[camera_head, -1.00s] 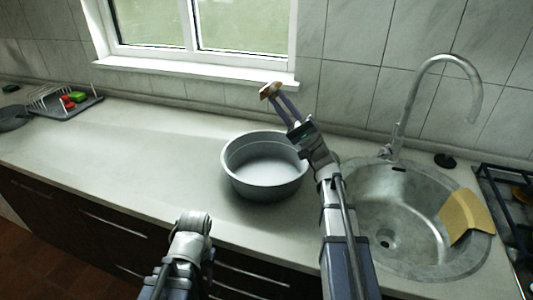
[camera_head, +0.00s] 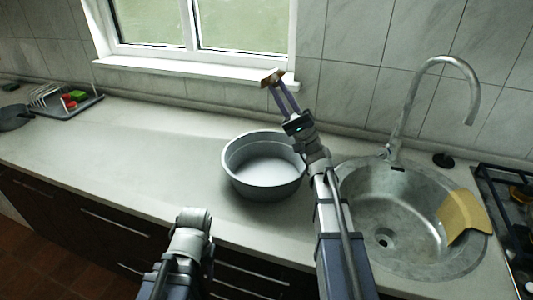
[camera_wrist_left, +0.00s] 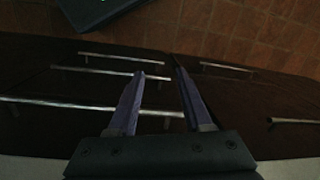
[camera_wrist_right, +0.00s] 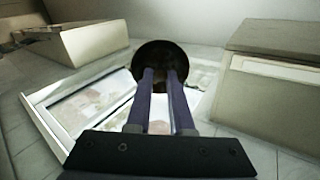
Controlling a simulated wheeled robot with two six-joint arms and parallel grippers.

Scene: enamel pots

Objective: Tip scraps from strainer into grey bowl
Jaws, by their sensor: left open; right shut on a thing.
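A wide grey bowl (camera_head: 263,190) stands upright on the counter left of the sink, and the part of its inside that I see looks empty. My right gripper (camera_head: 275,90) is shut on a small brownish thing (camera_head: 269,78), which seems to be the strainer. It is held up beyond the bowl, in front of the window sill. In the right wrist view it is a dark round shape (camera_wrist_right: 160,53) at the fingertips. I cannot make out scraps. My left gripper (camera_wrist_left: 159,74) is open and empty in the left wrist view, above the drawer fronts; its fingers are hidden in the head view.
A metal sink (camera_head: 378,215) with a tall tap (camera_head: 404,115) and a yellow cloth-like piece (camera_head: 463,218) lies right of my right arm. A stove (camera_head: 516,215) is at the right edge. A dish rack (camera_head: 62,102) stands far left. The counter between rack and bowl is clear.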

